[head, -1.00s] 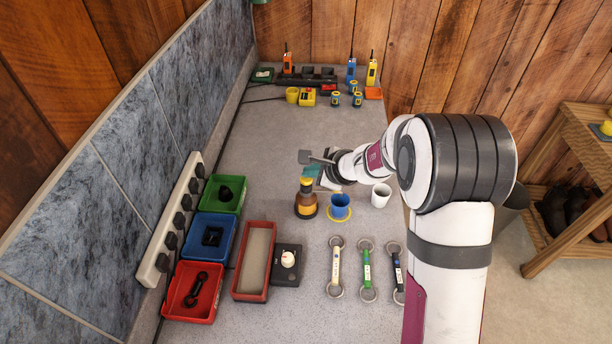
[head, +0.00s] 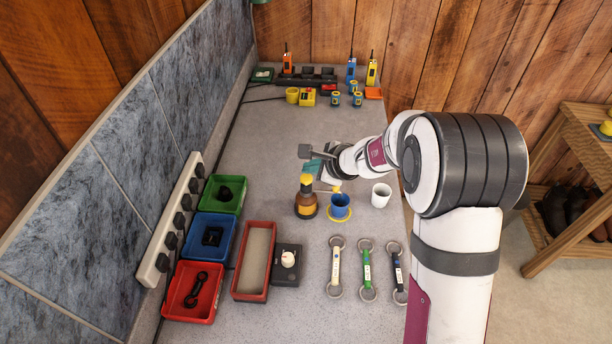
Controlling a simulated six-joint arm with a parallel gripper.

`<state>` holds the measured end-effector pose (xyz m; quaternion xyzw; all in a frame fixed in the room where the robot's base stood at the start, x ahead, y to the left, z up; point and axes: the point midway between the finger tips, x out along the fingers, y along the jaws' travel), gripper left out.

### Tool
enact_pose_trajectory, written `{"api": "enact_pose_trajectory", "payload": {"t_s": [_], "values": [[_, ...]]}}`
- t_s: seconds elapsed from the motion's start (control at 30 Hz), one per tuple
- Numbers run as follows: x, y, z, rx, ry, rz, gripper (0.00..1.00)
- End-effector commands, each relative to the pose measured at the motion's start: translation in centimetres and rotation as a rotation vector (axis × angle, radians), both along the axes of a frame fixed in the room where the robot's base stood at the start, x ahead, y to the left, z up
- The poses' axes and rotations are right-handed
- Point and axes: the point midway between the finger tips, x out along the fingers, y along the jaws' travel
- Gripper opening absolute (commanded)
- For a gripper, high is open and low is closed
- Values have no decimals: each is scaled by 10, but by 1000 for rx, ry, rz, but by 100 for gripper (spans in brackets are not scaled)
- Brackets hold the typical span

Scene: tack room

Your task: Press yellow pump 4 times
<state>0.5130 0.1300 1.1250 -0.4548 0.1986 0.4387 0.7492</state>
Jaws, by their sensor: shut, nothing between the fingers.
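An amber bottle (head: 305,207) with a yellow pump head (head: 306,183) stands upright in the middle of the counter. My gripper (head: 327,176) is at the end of the arm, which reaches in from the right. It appears just up and right of the pump head in the picture. It is shut and holds nothing. Its fingertips are small and partly hidden, so I cannot tell whether they touch the pump.
A white cup (head: 380,195) stands at right. Several ring-ended tools lie in front of it. Green (head: 238,207), blue (head: 228,253) and red (head: 211,312) bins, a red-rimmed tray (head: 236,293) and a dark device with a white knob (head: 288,257) are at left. Radios stand at the back.

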Motion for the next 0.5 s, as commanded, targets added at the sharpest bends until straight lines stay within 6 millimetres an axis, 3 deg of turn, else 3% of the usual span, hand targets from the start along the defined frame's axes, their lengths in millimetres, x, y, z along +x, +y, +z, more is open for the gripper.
{"api": "enact_pose_trajectory", "payload": {"t_s": [0.13,0.5], "values": [[0,0,6,1,-2,-1,0],[0,0,55,1,-3,1,0]]}}
